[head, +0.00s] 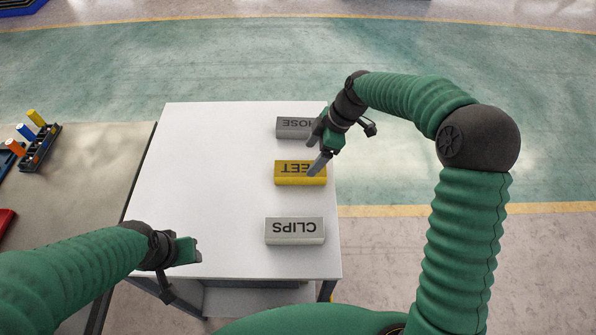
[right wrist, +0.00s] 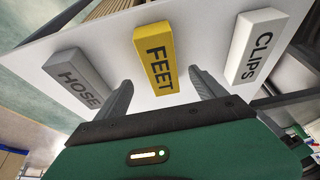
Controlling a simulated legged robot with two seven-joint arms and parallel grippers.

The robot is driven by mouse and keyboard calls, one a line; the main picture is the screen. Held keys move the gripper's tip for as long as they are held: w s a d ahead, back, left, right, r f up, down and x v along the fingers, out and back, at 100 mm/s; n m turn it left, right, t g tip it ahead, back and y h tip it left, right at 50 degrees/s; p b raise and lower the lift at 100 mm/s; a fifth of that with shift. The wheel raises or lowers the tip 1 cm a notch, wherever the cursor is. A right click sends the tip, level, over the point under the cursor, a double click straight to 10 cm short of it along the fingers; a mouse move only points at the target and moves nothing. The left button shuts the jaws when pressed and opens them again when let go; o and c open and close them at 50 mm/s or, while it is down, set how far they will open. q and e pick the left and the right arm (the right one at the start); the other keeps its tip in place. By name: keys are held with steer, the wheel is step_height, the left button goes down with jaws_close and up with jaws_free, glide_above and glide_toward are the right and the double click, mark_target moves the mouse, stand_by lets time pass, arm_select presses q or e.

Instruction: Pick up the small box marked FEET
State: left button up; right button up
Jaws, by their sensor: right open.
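The small yellow box marked FEET (head: 290,175) lies near the right edge of the white table, between two other boxes. Its lettering is upside down in the head view and partly covered by my right gripper (head: 314,150). That gripper is open and empty, above the box. In the right wrist view the FEET box (right wrist: 156,58) shows ahead of and between the two spread fingers (right wrist: 161,95), apart from them. My left gripper (head: 198,250) is over the table's front left part; its jaws are too unclear to read.
A grey box marked HOSE (head: 290,128) lies behind FEET, and a light box marked CLIPS (head: 294,232) lies in front. The left and middle of the white table (head: 205,180) are clear. A rack with coloured items (head: 38,150) stands on another surface at far left.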

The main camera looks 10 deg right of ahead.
mark_target(301, 168)
steer(key=f, duration=0.2)
steer(key=w+f, duration=0.1)
steer(key=shift+w+a, duration=0.1)
steer(key=shift+a, duration=0.2)
steer(key=a+f, duration=0.1)
steer(key=s+a+f, duration=0.1)
steer(key=f, duration=0.1)
steer(key=shift+a+f+p, duration=0.2)
steer(key=shift+p, duration=0.2)
steer(key=shift+w+a+f, duration=0.3)
steer(key=shift+c, duration=1.4)
steer(key=shift+s+d+r, duration=0.1)
steer(key=shift+d, duration=0.1)
steer(key=c, duration=1)
steer(key=shift+a, duration=0.1)
steer(key=shift+c, duration=1.4)
